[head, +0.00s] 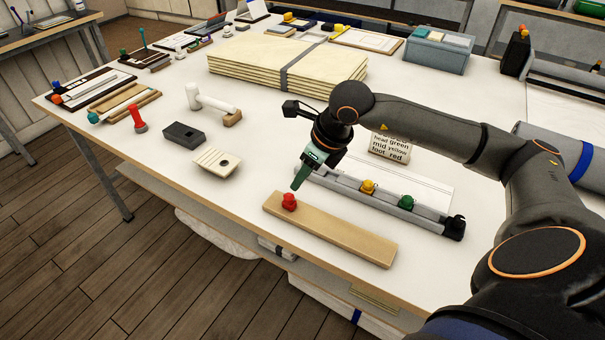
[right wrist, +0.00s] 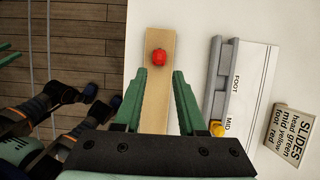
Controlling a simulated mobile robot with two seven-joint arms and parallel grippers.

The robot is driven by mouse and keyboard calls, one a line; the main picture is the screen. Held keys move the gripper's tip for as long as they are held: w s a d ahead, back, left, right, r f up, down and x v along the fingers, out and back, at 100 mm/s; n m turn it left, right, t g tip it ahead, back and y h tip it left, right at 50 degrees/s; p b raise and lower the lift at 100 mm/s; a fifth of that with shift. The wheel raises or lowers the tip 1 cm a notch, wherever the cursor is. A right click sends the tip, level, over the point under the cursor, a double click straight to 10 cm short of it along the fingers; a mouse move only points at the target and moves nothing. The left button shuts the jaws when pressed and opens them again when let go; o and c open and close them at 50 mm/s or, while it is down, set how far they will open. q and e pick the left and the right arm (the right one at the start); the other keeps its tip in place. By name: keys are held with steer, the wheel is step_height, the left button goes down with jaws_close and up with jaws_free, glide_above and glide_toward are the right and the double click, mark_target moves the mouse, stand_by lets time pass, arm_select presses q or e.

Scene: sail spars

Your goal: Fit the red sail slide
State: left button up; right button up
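The red sail slide (head: 289,202) sits on a bare wooden board (head: 340,232), near the board's left end. It also shows in the right wrist view (right wrist: 159,57). My right gripper (head: 299,184) is above the board, close to the slide. In the right wrist view its green fingers (right wrist: 160,75) are apart with nothing between them, and the slide lies beyond the tips. The grey spar rail (head: 388,202) carries a yellow slide (head: 367,187) and a green slide (head: 406,202). Green finger-like parts (right wrist: 8,55) at the wrist view's left edge may be my left gripper; its state is unclear.
A card (head: 390,146) lists head green, mid yellow, foot red. The sheet beside the rail is marked FOOT (right wrist: 236,82) and MID. A slotted cream block (head: 216,162), a dark grey block (head: 184,134) and a mallet (head: 212,103) lie left. Stacked boards (head: 286,68) lie behind.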

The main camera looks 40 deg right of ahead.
mark_target(291, 195)
steer(key=b+x, duration=0.3)
steer(key=x, duration=0.3)
steer(key=shift+f, duration=0.25)
steer(key=shift+w+a+f+b, duration=0.15)
steer(key=shift+w+f+b, duration=0.15)
steer(key=shift+f+b, duration=0.4)
steer(key=shift+r, duration=0.15)
jaws_close()
steer(key=shift+r+p, duration=1.25)
steer(key=shift+r, duration=0.8)
